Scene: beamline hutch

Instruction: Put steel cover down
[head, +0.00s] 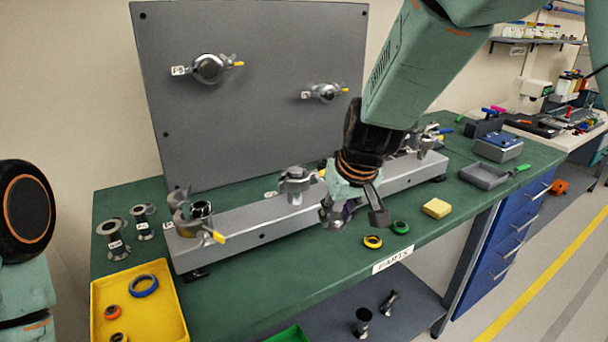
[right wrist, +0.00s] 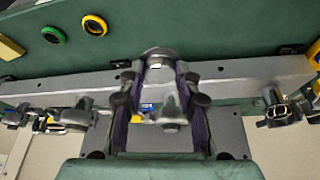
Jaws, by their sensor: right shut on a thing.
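My right gripper (head: 352,208) is over the front edge of the long grey rail (head: 240,236) on the green bench. In the right wrist view its two purple-padded fingers (right wrist: 169,95) are shut on a round silver piece, which looks like the steel cover (right wrist: 158,55). The cover is mostly hidden by the gripper in the head view. A grey clamp (right wrist: 171,112) shows between the fingers, farther off. I cannot tell whether the cover touches the rail. My left gripper is not in view; only part of my left arm shows at the left edge.
Clamped fittings (head: 295,183) stand along the rail, before an upright grey panel (head: 250,120). A yellow tray (head: 178,325) with rings is at front left. Green ring (head: 401,228), yellow ring (head: 373,241) and yellow block (head: 437,208) lie near the front edge. A grey pan (head: 485,177) is at right.

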